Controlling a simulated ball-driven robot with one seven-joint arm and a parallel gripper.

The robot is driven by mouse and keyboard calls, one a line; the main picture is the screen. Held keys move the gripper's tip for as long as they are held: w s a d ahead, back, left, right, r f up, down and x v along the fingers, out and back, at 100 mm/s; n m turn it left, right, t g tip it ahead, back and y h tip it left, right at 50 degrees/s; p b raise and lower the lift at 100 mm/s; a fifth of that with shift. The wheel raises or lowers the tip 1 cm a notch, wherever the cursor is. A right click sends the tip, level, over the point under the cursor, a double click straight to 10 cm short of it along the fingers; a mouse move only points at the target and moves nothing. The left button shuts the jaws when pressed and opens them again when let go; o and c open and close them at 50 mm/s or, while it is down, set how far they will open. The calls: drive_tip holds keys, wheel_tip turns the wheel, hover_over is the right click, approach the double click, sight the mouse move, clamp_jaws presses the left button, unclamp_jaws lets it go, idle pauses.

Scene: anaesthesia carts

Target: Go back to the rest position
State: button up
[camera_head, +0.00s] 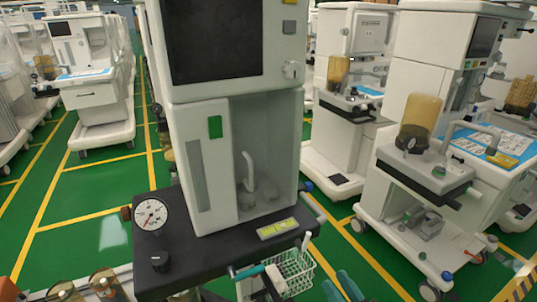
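The task names no object, only my rest position. I cannot make out my gripper anywhere in the head view, so whether it is open or shut does not show. A large white anaesthesia cart (212,150) stands close in front. It has a dark screen (212,40) at the top and a dark ledge (200,258) below, with a round dial gauge (151,214) on it. A white wire basket (292,272) hangs at the ledge's front right. Teal and white parts are beside it, cut off by the lower edge; I cannot tell what they are.
More white carts stand on the right, one with an amber canister (419,120), and another at the back left (92,80). Amber bottles (106,283) are at the lower left. The green floor (95,215) with yellow lines is clear on the left.

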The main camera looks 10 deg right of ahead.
drive_tip(key=s+d+f+m+g+h+p, duration=0.2)
drive_tip(key=s+d+f+m+g+h, duration=0.15)
drive_tip(key=d+h, duration=0.25)
drive_tip(key=s+d+f+m+g+h+p, duration=0.2)
drive_tip(key=d+m+g+h, duration=0.1)
drive_tip(key=d+g+h, duration=0.25)
drive_tip(key=s+a+n+g+y+p, duration=0.2)
drive_tip(key=s+a+g, duration=0.3)
drive_tip(key=s, duration=1.6)
drive_tip(key=n+g, duration=0.1)
drive_tip(key=g, duration=0.4)
drive_tip(key=shift+s+f+g+p, duration=0.15)
drive_tip(key=shift+s+g+p, duration=0.15)
drive_tip(key=shift+s+g, duration=0.1)
